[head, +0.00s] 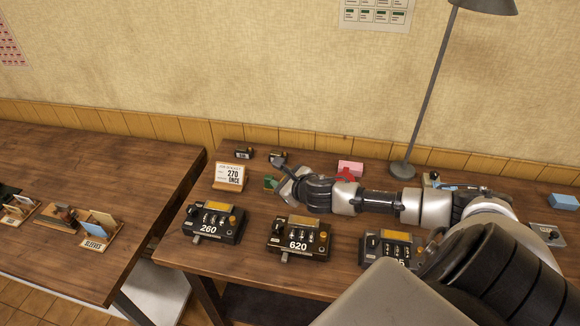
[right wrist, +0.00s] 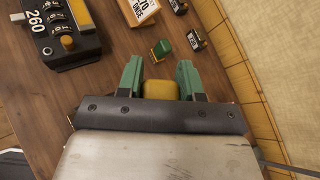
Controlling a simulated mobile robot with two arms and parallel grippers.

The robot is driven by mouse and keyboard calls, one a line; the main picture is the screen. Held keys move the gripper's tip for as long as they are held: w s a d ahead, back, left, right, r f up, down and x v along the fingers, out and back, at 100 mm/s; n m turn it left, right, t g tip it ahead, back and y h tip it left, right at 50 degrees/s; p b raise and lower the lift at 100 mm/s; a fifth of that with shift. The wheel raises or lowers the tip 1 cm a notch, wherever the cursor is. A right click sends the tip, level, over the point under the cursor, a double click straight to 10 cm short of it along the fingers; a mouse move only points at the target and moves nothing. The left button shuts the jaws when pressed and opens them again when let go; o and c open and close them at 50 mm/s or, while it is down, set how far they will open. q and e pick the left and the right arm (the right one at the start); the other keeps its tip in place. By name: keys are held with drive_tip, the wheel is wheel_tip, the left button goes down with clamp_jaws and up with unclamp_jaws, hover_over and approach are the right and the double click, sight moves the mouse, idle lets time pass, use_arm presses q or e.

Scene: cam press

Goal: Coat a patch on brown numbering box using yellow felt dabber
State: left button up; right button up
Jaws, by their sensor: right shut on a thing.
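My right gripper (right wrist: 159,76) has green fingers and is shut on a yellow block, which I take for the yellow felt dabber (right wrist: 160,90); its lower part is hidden. In the head view the right gripper (head: 284,184) is over the table, behind the numbering boxes, and hides the dabber. The boxes are a 260 box (head: 212,223), a 620 box (head: 299,238) and a third (head: 391,248), partly hidden by my arm. The 260 box also shows in the right wrist view (right wrist: 62,33). My left gripper is out of view.
A small green item (right wrist: 162,49) lies just beyond the fingers. A 270 ONCE card (head: 229,177) and small dark labelled blocks (head: 243,154) stand farther back. A pink-red item (head: 350,168) and the lamp (head: 402,168) stand behind my arm. Another table (head: 140,190) is at left.

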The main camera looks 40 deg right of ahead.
idle(0.3)
drive_tip(key=shift+s+a+f+t+b, duration=0.35)
drive_tip(key=shift+a+f+b, duration=0.2)
drive_tip(key=shift+b, duration=0.65)
drive_tip(key=shift+s+a+r+b, duration=0.15)
drive_tip(key=shift+s+a+b, duration=0.2)
drive_tip(key=shift+a+b, duration=0.05)
